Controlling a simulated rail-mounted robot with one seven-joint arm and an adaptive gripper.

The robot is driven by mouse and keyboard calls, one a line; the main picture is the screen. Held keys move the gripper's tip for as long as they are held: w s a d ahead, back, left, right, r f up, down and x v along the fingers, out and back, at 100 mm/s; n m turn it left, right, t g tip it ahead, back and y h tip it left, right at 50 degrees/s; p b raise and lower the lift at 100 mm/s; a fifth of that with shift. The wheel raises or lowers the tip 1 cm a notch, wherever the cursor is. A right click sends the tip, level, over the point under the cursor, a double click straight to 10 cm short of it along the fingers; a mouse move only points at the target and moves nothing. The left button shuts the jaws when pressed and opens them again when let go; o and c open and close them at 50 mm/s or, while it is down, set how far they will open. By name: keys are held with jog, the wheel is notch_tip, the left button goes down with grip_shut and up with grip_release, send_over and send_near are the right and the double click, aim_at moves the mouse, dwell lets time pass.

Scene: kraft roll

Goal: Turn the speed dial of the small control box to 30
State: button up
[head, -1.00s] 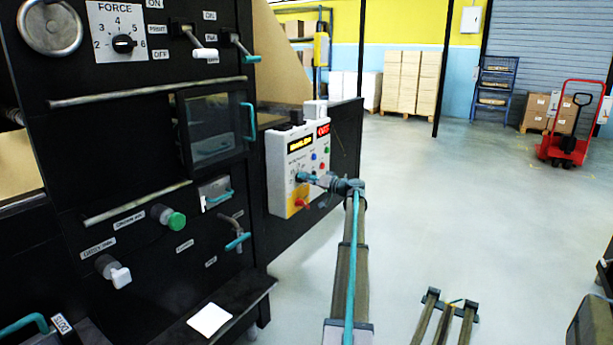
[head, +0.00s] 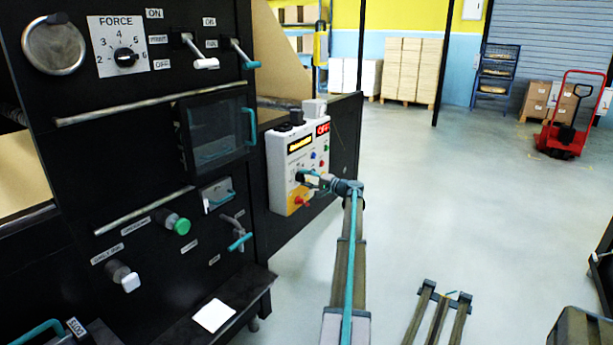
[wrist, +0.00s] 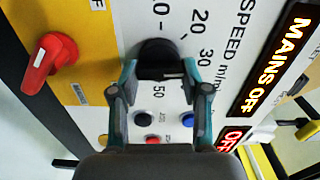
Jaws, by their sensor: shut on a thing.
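The small control box (head: 279,164) is white and yellow and hangs on the black panel in the head view. Its black speed dial (wrist: 153,50) shows in the wrist view, beside a printed scale labelled SPEED m/min with 10, 20, 30 and 50 readable. My gripper (wrist: 160,70) is shut on the dial, one teal fingertip at each side. The dial's pointer is not clear, so I cannot tell its setting. In the head view my gripper (head: 304,176) reaches the box face from the right and hides part of the dial.
A red switch (wrist: 48,63) sits on the box's yellow part. Blue, red and black buttons lie below the dial, close to my fingers. Lit displays read MAINS OFF (wrist: 272,62) and OFF. The black machine panel (head: 90,170) fills the left. Open floor (head: 450,200) lies right.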

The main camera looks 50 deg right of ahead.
jog(key=shift+m, duration=0.3)
dwell(0.4)
jog(key=o, duration=1.1)
jog(key=shift+o, duration=0.2)
jog(key=shift+s, duration=0.1)
jog(key=s, duration=1.2)
jog(key=shift+d, duration=0.45)
jog(key=shift+w, duration=0.1)
